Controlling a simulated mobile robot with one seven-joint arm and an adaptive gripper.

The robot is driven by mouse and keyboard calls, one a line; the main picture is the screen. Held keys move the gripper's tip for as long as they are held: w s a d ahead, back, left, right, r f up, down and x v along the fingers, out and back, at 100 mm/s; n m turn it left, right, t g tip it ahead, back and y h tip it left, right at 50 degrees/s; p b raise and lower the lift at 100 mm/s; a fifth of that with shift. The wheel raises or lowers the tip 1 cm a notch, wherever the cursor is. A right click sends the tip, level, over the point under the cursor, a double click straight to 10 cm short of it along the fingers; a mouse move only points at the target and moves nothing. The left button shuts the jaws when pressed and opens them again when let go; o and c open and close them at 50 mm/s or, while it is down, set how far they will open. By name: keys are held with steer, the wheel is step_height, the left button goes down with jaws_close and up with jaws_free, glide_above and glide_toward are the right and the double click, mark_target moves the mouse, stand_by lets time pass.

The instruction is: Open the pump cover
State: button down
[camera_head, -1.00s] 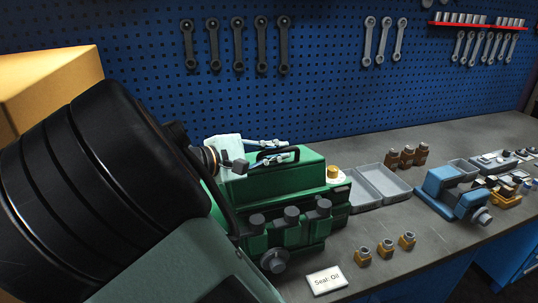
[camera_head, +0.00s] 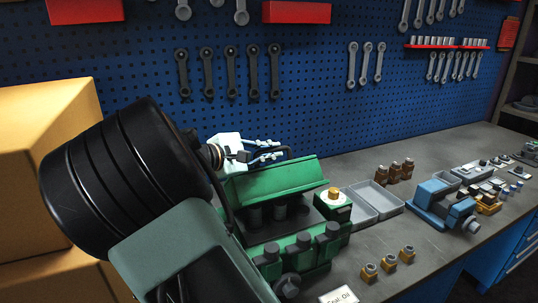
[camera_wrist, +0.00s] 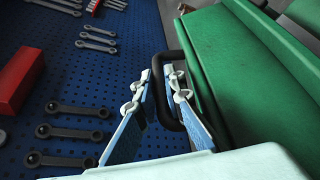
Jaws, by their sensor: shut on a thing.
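The green pump cover (camera_head: 268,180) is raised and tilted above the green pump body (camera_head: 300,243), leaving an open gap toward the front. Dark round parts (camera_head: 278,210) show in this gap. The cover's black handle (camera_head: 289,152) is at its upper back edge. My gripper (camera_head: 277,150) is shut on the handle. In the wrist view, the fingers (camera_wrist: 163,88) close around one part of the black handle (camera_wrist: 190,40), beside the green cover (camera_wrist: 250,80). My arm hides the left end of the pump.
A blue pegboard with hanging wrenches (camera_head: 230,72) stands close behind. Right of the pump are grey trays (camera_head: 372,202), brown fittings (camera_head: 394,172), brass fittings (camera_head: 388,262) and a blue vise-like device (camera_head: 445,203). Cardboard boxes (camera_head: 40,170) are at left. The bench between has free room.

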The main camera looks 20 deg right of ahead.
steer(key=w+f+n+g, duration=0.1)
steer(key=w+n+g, duration=0.1)
steer(key=w, duration=0.4)
steer(key=w+a+f+n+g+p, duration=0.1)
steer(key=w+f+n, duration=0.1)
steer(key=w, duration=0.5)
steer(key=shift+w+f+n+g+y, duration=0.2)
steer(key=shift+n+g+y, duration=0.2)
steer(key=shift+n, duration=0.5)
steer(key=c, duration=2.3)
jaws_free()
steer(key=shift+w, duration=0.1)
steer(key=shift+a, duration=0.15)
steer(key=v, duration=0.7)
steer(key=shift+a, duration=0.15)
